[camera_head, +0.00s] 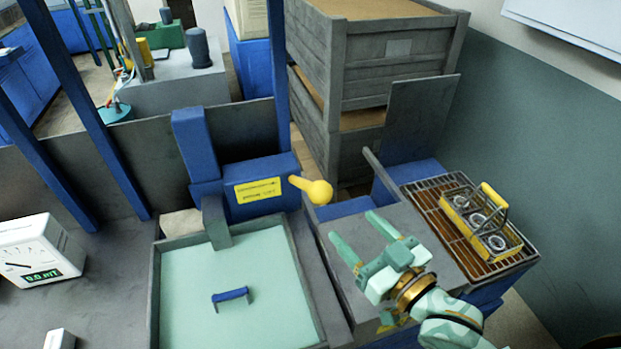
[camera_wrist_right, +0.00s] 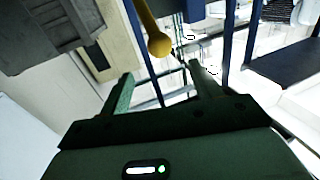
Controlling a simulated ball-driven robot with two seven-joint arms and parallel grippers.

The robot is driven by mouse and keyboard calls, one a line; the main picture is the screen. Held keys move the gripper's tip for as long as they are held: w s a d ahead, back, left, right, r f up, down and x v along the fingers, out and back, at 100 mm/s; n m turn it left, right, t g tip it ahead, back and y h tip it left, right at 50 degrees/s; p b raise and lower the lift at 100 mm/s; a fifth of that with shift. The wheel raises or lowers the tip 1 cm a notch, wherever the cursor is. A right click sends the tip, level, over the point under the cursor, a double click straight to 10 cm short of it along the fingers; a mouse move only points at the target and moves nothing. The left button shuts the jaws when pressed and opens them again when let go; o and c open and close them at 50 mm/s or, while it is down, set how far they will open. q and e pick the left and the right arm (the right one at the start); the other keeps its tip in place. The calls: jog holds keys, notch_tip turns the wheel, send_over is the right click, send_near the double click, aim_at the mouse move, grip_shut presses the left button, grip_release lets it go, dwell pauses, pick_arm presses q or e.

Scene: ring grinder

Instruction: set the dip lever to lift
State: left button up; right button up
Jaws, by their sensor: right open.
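The dip lever (camera_head: 312,189) is a yellow handle with a round knob. It sticks out to the right from a blue box with a yellow label (camera_head: 258,190), behind the pale green tank. My right gripper (camera_head: 355,232) is open and empty. In the head view it is in front of and to the right of the knob, apart from it. In the right wrist view the yellow knob (camera_wrist_right: 159,46) shows beyond the two open fingers (camera_wrist_right: 162,85), near the middle between them. The label's writing is too small to read. My left gripper is not in view.
A tank (camera_head: 230,270) with pale green content and a small blue handle (camera_head: 231,295) stands at front. A yellow carrier with rings (camera_head: 487,225) sits on a rack at right. A white meter (camera_head: 38,254) is at left. Grey crates (camera_head: 385,60) stand behind.

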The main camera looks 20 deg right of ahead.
send_near(314, 186)
jog(key=shift+w+d+f, duration=0.15)
jog(key=shift+w+f, duration=0.2)
jog(key=shift+w, duration=0.25)
jog(key=shift+w+d+f, duration=0.1)
jog(key=shift+w+f, duration=0.25)
jog(key=shift+w, duration=0.2)
jog(key=x, duration=0.9)
jog(key=shift+w+f+p, duration=0.2)
jog(key=shift+w+p, duration=0.1)
jog(key=shift+w, duration=0.05)
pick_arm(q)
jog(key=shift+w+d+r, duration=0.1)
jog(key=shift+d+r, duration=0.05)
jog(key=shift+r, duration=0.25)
pick_arm(e)
jog(key=shift+c, duration=0.3)
